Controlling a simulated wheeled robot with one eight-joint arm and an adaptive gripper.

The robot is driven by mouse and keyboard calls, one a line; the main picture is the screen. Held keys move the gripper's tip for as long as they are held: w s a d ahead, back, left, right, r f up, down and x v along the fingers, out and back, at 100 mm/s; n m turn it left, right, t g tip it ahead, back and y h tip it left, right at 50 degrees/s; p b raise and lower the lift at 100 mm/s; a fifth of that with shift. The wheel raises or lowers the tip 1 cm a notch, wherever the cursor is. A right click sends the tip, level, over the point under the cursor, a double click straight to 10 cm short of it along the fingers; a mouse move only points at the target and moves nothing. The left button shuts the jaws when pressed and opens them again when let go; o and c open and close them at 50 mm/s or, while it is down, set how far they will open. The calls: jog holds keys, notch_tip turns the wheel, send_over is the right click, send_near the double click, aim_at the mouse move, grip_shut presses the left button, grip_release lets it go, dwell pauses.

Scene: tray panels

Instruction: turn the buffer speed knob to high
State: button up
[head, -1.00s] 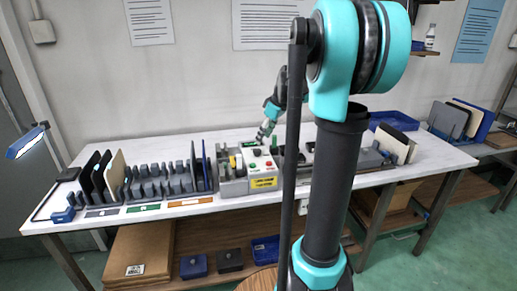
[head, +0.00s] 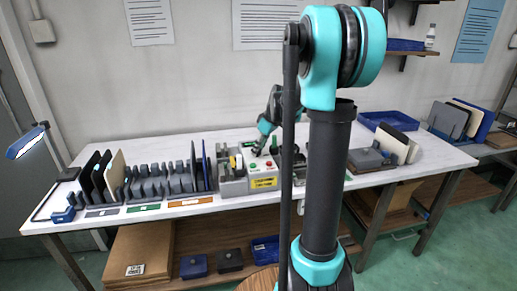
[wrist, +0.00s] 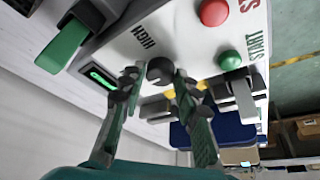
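The buffer speed knob (wrist: 160,70) is a small black round knob on a white panel in the wrist view. My gripper (wrist: 156,80) is at the knob, with one finger on either side and the knob between the tips. The fingers look open, with a small gap at the left; contact on the right is unclear. The knob's pointer cannot be made out. In the head view my gripper (head: 257,151) is over the control box (head: 264,184), and the knob is hidden.
A red button (wrist: 213,12) and a green START button (wrist: 229,60) sit near the knob. A lit green display (wrist: 100,78) and a green-ended lever (wrist: 62,45) are to the left. Upright panels in a rack (head: 155,187) stand left of the box.

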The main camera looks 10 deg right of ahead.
grip_shut()
jog(key=shift+m, duration=0.4)
jog(key=shift+s+a+m+t+h, duration=0.1)
jog(key=shift+m+t+h, duration=0.3)
jog(key=shift+m, duration=0.6)
jog(key=m+h, duration=0.1)
jog(key=m, duration=0.3)
jog(key=shift+a+t+h, duration=0.15)
jog(key=shift+t+h, duration=0.15)
jog(key=shift+h, duration=0.1)
jog(key=m+h, duration=0.1)
jog(key=m, duration=0.2)
jog(key=m+h, duration=0.1)
jog(key=m, duration=0.2)
jog(key=shift+a, duration=0.1)
jog(key=m, duration=0.2)
jog(key=m+g+h, duration=0.1)
jog(key=m, duration=0.2)
jog(key=shift+a+h, duration=0.1)
jog(key=shift+h, duration=0.2)
jog(key=shift+g, duration=0.3)
